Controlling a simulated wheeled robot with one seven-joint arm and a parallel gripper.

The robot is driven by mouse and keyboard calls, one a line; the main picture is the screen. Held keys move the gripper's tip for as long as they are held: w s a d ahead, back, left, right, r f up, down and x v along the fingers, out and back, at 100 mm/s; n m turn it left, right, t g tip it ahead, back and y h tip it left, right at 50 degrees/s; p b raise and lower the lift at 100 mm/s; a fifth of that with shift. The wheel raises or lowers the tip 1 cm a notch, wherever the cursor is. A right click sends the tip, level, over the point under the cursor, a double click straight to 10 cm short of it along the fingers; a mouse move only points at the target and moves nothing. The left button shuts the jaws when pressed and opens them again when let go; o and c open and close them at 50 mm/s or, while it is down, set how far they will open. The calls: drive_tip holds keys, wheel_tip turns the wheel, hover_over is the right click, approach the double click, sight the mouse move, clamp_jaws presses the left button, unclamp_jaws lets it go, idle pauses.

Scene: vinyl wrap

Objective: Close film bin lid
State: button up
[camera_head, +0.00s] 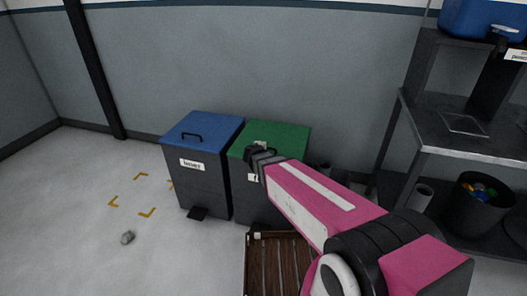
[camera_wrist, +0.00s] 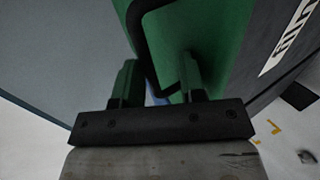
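The film bin (camera_head: 237,185) is a dark bin with a green lid (camera_head: 285,138), standing right of a blue-lidded bin. The lid looks flat on top of the bin, though my arm hides its front right part. The wrist view shows the green lid (camera_wrist: 218,35) with its black handle (camera_wrist: 138,38) close up, and part of the film label (camera_wrist: 290,38) on the dark front. My gripper (camera_wrist: 157,78) is open, its two fingers apart at the handle. A handle part shows between them; I cannot tell whether they touch it. In the head view, my gripper (camera_head: 257,150) is over the lid.
The blue-lidded liner bin (camera_head: 205,180) stands directly to the left. A wooden slatted pallet or crate (camera_head: 262,270) is in front. A metal shelf (camera_head: 465,140) and a black bucket (camera_head: 482,215) are at right. The left floor is mostly clear, with a small grey lump (camera_head: 127,237).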

drive_tip(key=shift+f, duration=0.4)
drive_tip(key=v, duration=1.1)
drive_tip(key=shift+r, duration=0.35)
drive_tip(key=shift+d, duration=0.1)
drive_tip(key=s+d+f+m+g+y, duration=0.1)
drive_tip(key=s+d+f+m+g, duration=0.1)
drive_tip(key=d, duration=0.4)
drive_tip(key=s+d+f+m+g+y, duration=0.1)
drive_tip(key=s+d+f+m+g, duration=0.2)
drive_tip(key=d+m, duration=0.4)
drive_tip(key=s+d+f+m+g+y, duration=0.1)
drive_tip(key=s+d+f+m+g, duration=0.1)
drive_tip(key=s+d+m+g, duration=0.3)
drive_tip(key=shift+d+f+g+y, duration=0.25)
drive_tip(key=shift+d+g+y, duration=0.15)
drive_tip(key=shift+d+g, duration=0.5)
